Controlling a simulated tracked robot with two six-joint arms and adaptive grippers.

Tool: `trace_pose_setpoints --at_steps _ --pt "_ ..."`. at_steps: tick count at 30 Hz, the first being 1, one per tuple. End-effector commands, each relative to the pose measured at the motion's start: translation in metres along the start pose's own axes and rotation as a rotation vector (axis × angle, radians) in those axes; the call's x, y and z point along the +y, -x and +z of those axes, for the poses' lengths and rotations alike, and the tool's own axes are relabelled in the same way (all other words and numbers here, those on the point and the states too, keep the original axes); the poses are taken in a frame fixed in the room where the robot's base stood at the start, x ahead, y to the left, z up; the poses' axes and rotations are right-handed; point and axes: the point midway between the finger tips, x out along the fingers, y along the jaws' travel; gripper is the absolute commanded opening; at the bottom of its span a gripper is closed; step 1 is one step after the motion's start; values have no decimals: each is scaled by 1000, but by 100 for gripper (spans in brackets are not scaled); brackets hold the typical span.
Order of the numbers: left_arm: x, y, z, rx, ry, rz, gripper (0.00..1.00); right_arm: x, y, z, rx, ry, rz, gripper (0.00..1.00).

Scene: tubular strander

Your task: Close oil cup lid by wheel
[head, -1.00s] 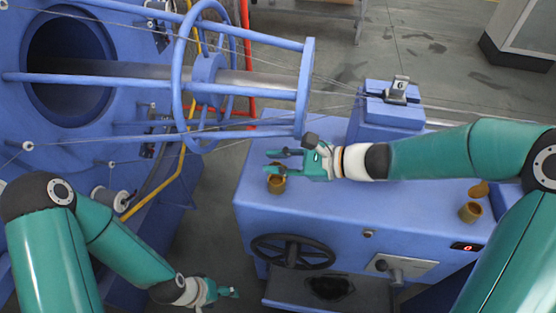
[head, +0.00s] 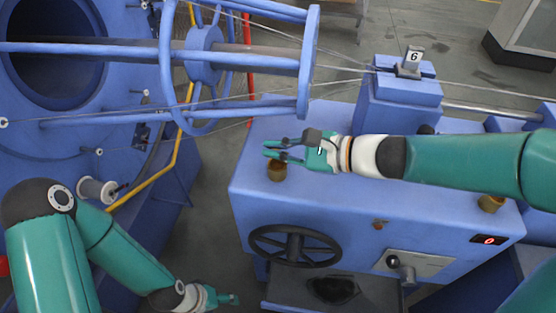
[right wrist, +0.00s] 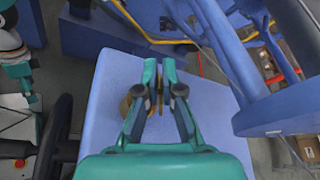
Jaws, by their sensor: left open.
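The brass oil cup (head: 277,173) by the black handwheel (head: 295,246) stands on the blue machine top. My right gripper (head: 266,149) is over it, its two fingers apart, hiding part of the cup. In the right wrist view the cup (right wrist: 126,104) shows left of the fingers, and a thin brass piece, apparently its lid on edge, shows between the fingers (right wrist: 160,68). I cannot tell whether they touch it. My left gripper (head: 232,299) is open and empty, low over the floor, left of the machine.
A second brass cup (head: 491,204) is at the right of the machine top, partly behind my right arm. The blue strander cage (head: 310,60) and thin wires are close beyond my right gripper. A block marked 6 (head: 413,60) stands behind my right arm.

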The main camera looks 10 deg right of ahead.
Motion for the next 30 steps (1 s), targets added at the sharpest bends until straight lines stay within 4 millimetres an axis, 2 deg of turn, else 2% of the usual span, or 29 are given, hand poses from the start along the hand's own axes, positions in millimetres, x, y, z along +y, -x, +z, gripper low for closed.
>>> trace_pose_setpoints --at_steps 1,6,12,21,30 --pt "-9 -25 0 0 0 0 71 9 -4 -9 -3 38 -15 0" --pt "-23 -63 0 0 0 0 71 16 -4 -9 -3 146 -60 0" --pt "-36 -98 -1 0 0 0 71 21 -4 -8 -3 253 -104 0" --pt "-45 -124 -1 0 0 0 71 24 -2 -6 0 342 -140 0" --pt "-46 -126 -1 0 0 0 71 23 -2 -5 1 357 -145 0"
